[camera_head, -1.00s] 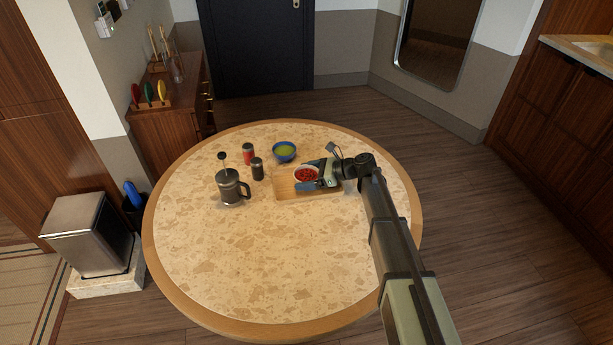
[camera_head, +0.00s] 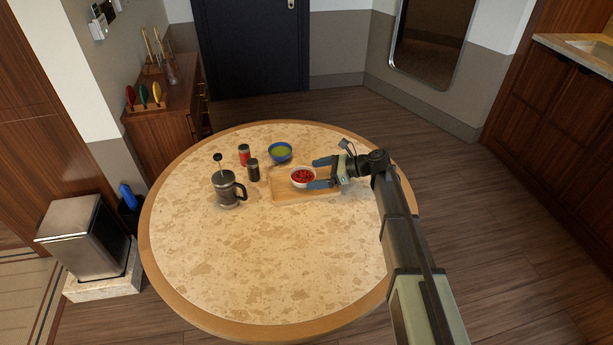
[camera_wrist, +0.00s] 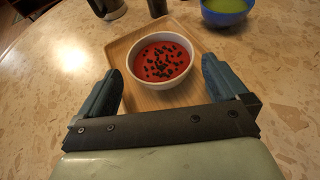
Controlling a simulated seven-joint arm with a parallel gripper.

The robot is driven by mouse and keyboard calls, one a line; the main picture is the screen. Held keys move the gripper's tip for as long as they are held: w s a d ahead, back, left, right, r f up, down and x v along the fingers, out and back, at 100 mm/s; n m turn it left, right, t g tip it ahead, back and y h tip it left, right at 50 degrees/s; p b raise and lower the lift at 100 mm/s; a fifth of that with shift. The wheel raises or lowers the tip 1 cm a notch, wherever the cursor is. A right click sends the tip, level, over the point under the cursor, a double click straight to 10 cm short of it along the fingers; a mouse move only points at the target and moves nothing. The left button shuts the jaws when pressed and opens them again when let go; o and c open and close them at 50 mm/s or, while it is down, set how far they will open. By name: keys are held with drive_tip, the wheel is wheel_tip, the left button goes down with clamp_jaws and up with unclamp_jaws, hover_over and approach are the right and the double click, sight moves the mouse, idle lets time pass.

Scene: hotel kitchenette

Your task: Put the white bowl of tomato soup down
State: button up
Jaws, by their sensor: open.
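The white bowl of tomato soup (camera_head: 303,178) stands upright on a wooden tray (camera_head: 290,195) on the round table. In the wrist view the bowl (camera_wrist: 161,82) shows red soup with dark bits on top, and the tray (camera_wrist: 122,48) lies under it. My gripper (camera_head: 321,173) is open to the right of the bowl. In the wrist view my gripper's fingers (camera_wrist: 160,88) are spread wide, one on each side of the bowl's near part, with gaps between them and the bowl.
A blue bowl of green soup (camera_head: 280,152) stands behind the tray. A French press (camera_head: 227,189), a red-banded shaker (camera_head: 244,154) and a dark shaker (camera_head: 253,170) stand to the left. The table's front half (camera_head: 260,270) is clear.

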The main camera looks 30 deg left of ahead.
drive_tip(key=v, duration=0.6)
drive_tip(key=shift+w+d+r, duration=0.1)
drive_tip(key=shift+w+d, duration=0.05)
